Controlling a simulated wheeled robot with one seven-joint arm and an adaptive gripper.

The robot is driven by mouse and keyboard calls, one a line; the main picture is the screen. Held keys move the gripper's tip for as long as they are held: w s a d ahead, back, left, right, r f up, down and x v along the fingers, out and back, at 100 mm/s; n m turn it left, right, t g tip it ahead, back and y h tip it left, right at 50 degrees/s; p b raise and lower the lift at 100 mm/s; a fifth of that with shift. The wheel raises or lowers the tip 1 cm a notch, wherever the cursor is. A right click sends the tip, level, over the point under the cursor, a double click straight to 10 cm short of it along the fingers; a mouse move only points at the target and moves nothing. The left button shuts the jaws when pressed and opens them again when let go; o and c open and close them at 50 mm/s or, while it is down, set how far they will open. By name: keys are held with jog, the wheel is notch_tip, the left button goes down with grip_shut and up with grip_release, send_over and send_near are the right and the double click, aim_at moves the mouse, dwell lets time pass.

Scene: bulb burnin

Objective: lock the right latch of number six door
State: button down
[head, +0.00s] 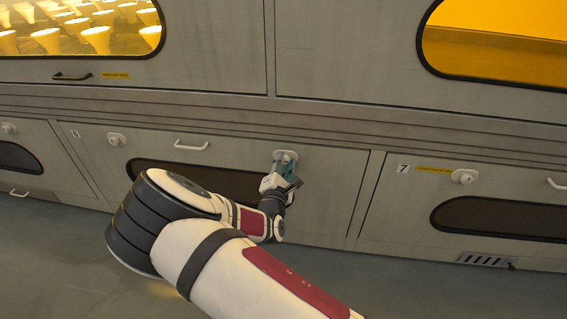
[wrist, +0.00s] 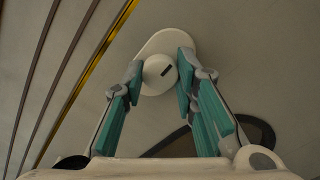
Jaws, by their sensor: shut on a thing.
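The number six door (head: 330,190) is the lower panel in the middle of the head view, left of the door labelled 7. Its right latch (head: 284,154) is a white fitting near the door's upper right. My gripper (head: 281,166) is at this latch and partly covers it. In the wrist view the latch's round white knob (wrist: 158,74) with a short dark slot sits between the teal fingers of my gripper (wrist: 161,76), which is shut on it. The latch's rounded white base shows behind the knob. The door's left latch (head: 115,139) stands free.
A white handle (head: 191,145) is on the door between its latches. A dark window (head: 150,170) lies below, partly hidden by my arm. The number seven door's latch (head: 464,177) is to the right. A ribbed ledge (head: 200,110) runs above the doors.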

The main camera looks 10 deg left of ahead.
jog(key=shift+p, duration=0.3)
jog(key=n+p, duration=0.3)
jog(key=shift+r+p, duration=0.15)
jog(key=shift+p, duration=0.2)
jog(key=n+p, duration=0.4)
jog(key=n, duration=0.1)
jog(key=shift+n, duration=0.3)
jog(key=n+p, duration=0.2)
jog(key=n, duration=0.2)
jog(key=shift+n, duration=0.3)
jog(key=shift+f+n+p, duration=0.2)
jog(key=shift+n+p, duration=0.45)
jog(key=shift+n, duration=1.55)
jog(key=c, duration=1.3)
grip_release()
